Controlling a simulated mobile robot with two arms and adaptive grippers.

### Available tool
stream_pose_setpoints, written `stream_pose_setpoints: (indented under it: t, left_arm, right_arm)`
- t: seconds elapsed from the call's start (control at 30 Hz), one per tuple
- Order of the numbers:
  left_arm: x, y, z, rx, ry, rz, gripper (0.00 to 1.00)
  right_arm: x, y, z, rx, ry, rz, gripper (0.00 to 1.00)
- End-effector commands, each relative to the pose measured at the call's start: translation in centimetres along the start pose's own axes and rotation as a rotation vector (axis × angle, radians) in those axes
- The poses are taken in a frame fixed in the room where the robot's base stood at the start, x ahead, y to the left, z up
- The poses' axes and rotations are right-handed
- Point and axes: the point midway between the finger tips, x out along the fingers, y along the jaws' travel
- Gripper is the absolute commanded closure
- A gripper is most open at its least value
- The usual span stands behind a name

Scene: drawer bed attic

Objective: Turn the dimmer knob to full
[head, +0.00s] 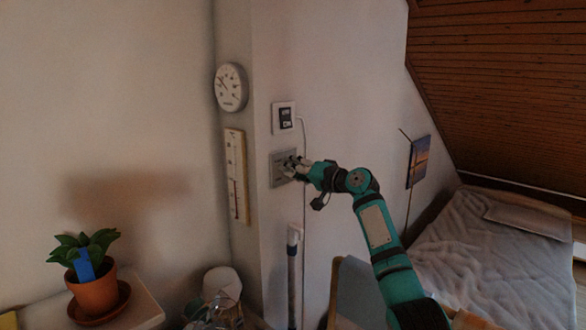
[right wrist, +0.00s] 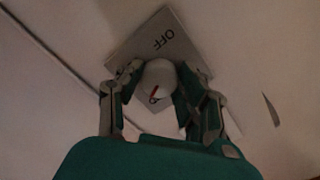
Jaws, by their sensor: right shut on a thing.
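The dimmer's square grey plate (head: 278,168) is on the wall near the middle of the head view. In the right wrist view the plate (right wrist: 168,37) shows the word OFF. A round pale knob (right wrist: 158,82) with a red mark stands out from it. My right gripper (right wrist: 158,78) has one finger on each side of the knob and is shut on it. In the head view the right gripper (head: 293,166) reaches the plate from the right, and its fingers hide the knob. My left gripper is not in view.
A thermostat-like box (head: 284,118) with a cable is above the plate. A round dial (head: 231,87) and a long thermometer (head: 236,176) hang to the left. A potted plant (head: 94,291) stands lower left. A bed (head: 470,255) is at the right.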

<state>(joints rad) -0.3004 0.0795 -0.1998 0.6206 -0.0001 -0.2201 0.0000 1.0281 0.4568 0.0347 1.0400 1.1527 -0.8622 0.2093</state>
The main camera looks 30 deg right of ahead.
Motion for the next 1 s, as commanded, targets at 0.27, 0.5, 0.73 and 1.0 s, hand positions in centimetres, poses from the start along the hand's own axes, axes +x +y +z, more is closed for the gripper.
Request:
stream_pose_setpoints:
  t: [0.27, 0.5, 0.73, 1.0]
  left_arm:
    - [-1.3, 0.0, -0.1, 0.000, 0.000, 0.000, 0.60]
    - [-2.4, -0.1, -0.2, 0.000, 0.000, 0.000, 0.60]
    - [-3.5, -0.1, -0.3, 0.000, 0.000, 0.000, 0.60]
    - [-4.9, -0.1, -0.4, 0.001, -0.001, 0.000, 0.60]
  right_arm:
    - [0.1, -0.1, 0.0, 0.263, -0.014, -0.012, 0.95]
    - [0.0, -0.1, -0.1, 0.490, -0.022, -0.024, 0.95]
    - [0.0, -0.1, -0.1, 0.708, -0.031, -0.034, 0.95]
    - [0.0, -0.1, -0.1, 0.944, -0.040, -0.047, 0.95]
